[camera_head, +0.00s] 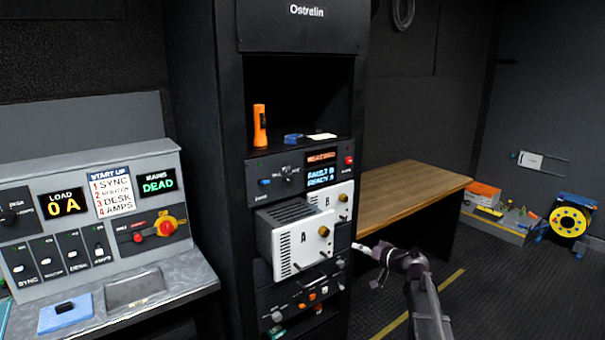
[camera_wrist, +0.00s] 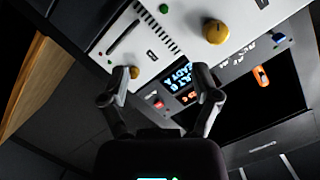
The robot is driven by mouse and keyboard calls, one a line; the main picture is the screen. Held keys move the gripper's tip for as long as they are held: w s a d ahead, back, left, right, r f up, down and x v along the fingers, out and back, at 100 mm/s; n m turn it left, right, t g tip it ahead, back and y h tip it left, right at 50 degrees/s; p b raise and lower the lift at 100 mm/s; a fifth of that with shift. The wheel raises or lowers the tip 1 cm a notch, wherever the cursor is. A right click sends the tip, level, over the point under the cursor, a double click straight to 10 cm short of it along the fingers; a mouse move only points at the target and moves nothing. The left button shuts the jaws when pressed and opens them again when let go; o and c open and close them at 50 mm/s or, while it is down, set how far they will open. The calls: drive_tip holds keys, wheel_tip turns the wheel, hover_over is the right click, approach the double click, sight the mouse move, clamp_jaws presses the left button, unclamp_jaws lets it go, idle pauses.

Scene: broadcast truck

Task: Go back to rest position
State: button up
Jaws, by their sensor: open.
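My gripper (camera_head: 365,248) is in front of the equipment rack, to the right of module A, with its arm reaching in from the lower right. In the wrist view its two fingers (camera_wrist: 165,84) are spread apart with nothing between them. White module A (camera_head: 303,246) sticks out of the rack. White module B (camera_head: 344,205) sits further back beside it. The wrist view shows a white front panel (camera_wrist: 180,48) with an orange knob just beyond the fingers. I cannot tell from these views whether a finger touches it.
A wooden bench (camera_head: 415,190) stands right of the rack. The control desk (camera_head: 190,272) is at left. An orange flashlight (camera_head: 259,125) stands on the rack shelf. A yellow cable reel (camera_head: 570,222) and a loaded low platform (camera_head: 500,229) are at far right. Dark floor (camera_head: 510,290) is open at lower right.

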drive_tip(key=s+a+f+g+h, duration=0.1)
drive_tip(key=s+a+f+g, duration=0.15)
drive_tip(key=s, duration=0.25)
drive_tip(key=s+a+f+n+g+h, duration=0.1)
drive_tip(key=s+a+f+g, duration=0.1)
drive_tip(key=s+f, duration=0.3)
drive_tip(key=s+a+f+g+h, duration=0.2)
drive_tip(key=s+g, duration=0.1)
drive_tip(key=s, duration=0.3)
drive_tip(key=s+d+f+g+h, duration=0.2)
drive_tip(key=s+h, duration=0.1)
drive_tip(key=s, duration=0.4)
drive_tip(key=s+d+f+m+g+h, duration=0.1)
drive_tip(key=s+d+f+g+h, duration=0.1)
drive_tip(key=s, duration=0.5)
drive_tip(key=shift+s+d+h+p, duration=0.35)
drive_tip(key=shift+d+h+p, duration=0.1)
drive_tip(key=shift+h, duration=0.25)
drive_tip(key=shift+w, duration=0.1)
drive_tip(key=c, duration=0.4)
